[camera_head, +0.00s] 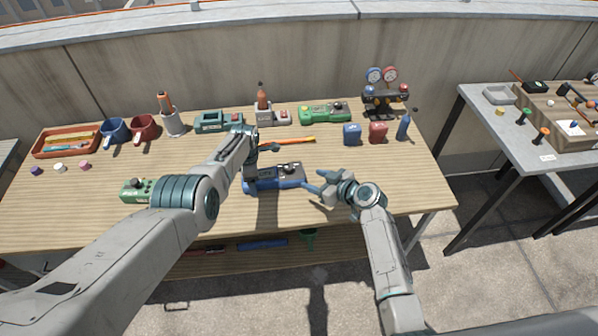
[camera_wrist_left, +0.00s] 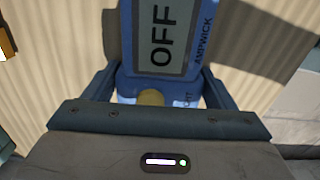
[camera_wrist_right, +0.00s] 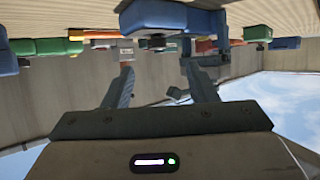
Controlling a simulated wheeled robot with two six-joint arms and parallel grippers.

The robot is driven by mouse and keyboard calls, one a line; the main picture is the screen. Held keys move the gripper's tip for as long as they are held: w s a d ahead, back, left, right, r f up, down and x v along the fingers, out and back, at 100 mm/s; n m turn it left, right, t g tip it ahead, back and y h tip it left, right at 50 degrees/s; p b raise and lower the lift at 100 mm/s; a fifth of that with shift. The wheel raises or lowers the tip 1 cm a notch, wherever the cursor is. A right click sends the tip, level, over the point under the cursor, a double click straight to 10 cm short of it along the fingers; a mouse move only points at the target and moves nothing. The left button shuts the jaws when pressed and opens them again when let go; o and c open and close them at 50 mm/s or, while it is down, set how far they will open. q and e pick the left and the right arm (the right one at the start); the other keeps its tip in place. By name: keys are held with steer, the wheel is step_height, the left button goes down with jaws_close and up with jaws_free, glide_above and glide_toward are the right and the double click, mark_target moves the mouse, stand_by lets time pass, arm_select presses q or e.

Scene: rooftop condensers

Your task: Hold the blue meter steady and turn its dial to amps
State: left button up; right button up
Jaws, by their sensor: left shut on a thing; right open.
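The blue meter (camera_head: 291,182) lies on the wooden workbench, with a dark dial (camera_head: 287,169) on its top toward the right end. My left gripper (camera_head: 249,183) is shut on the meter's left end. In the left wrist view the meter (camera_wrist_left: 195,52) sits between the fingers, and its screen (camera_wrist_left: 162,35) reads OFF. My right gripper (camera_head: 319,183) is open and empty, just right of the meter and apart from it. In the right wrist view the blue meter (camera_wrist_right: 170,14) shows beyond the open fingers, near the top edge.
A green meter (camera_head: 133,190) lies left, partly behind my left arm. An orange-handled tool (camera_head: 290,141), a green device (camera_head: 325,112), blue (camera_head: 352,134) and red (camera_head: 378,132) blocks and a gauge set (camera_head: 385,98) stand behind. Bare bench shows at the front right.

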mark_target(291, 168)
steer(key=w+a+f+n, duration=0.1)
steer(key=w+a, duration=0.1)
steer(key=w+a+f+n+g+y, duration=0.1)
steer(key=w+a, duration=0.1)
steer(key=w, duration=0.1)
steer(key=w+a+f+n+y, duration=0.1)
steer(key=w+a, duration=0.1)
steer(key=w, duration=0.1)
steer(key=shift+w+a+f+g, duration=0.15)
steer(key=shift+w+f+g, duration=0.1)
steer(key=shift+f+g, duration=0.15)
stand_by(0.3)
steer(key=c, duration=1)
steer(key=shift+o, duration=0.2)
